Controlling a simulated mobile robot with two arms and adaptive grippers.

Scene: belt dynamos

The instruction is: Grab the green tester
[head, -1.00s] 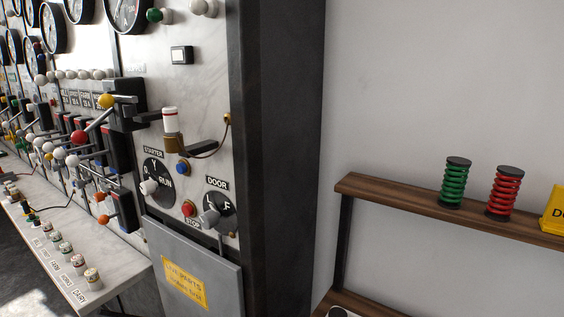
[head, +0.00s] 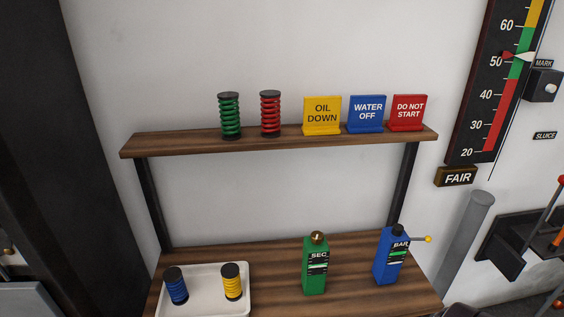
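The green tester (head: 315,270) stands upright on the lower wooden shelf in the head view, right of the middle. It is a green box with a dark label reading "SEC" and a bronze-coloured ball on top. A blue box of similar shape (head: 387,262), labelled "BAR", stands to its right, with a yellow-tipped rod pointing right. Neither of my grippers shows in the head view.
A white tray (head: 206,307) with a blue and a yellow coil stands left on the lower shelf (head: 275,263). The upper shelf (head: 280,142) carries green and red coils and yellow, blue and red signs. A grey post (head: 467,235) and levers stand right.

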